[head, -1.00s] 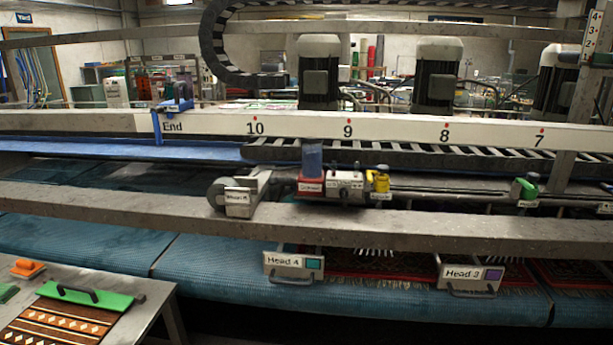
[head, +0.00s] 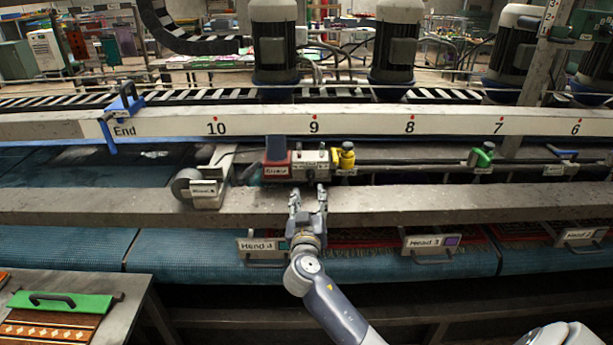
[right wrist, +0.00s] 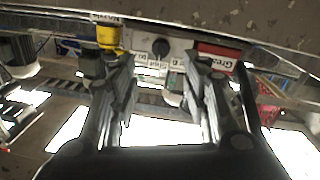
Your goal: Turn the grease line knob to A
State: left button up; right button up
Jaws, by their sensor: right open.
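The grease line box (head: 310,168) is a small pale box behind the front beam, between a red block labelled Grease (head: 276,170) and a yellow-topped fitting (head: 345,158). In the right wrist view, which looks turned over, a round black knob (right wrist: 160,47) sits on the box's pale face. The red block (right wrist: 218,55) and the yellow fitting (right wrist: 109,38) flank it. The letter the knob points to is not readable. My right gripper (head: 308,192) is open and empty, just in front of the box and apart from the knob; its fingers (right wrist: 163,75) stand either side of it. My left gripper is not visible.
The grey front beam (head: 440,198) runs across below the box. A roller bracket (head: 204,188) stands to the left and a green fitting (head: 482,155) to the right. The numbered white rail (head: 450,124) is behind. A side table (head: 125,300) is at lower left.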

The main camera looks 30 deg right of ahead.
aim_at(310, 178)
jog(key=p+x, duration=0.2)
jog(key=x, duration=0.6)
jog(key=shift+w+d+p, duration=0.1)
jog(key=shift+w+p, duration=0.2)
jog(key=shift+c, duration=0.3)
grip_shut()
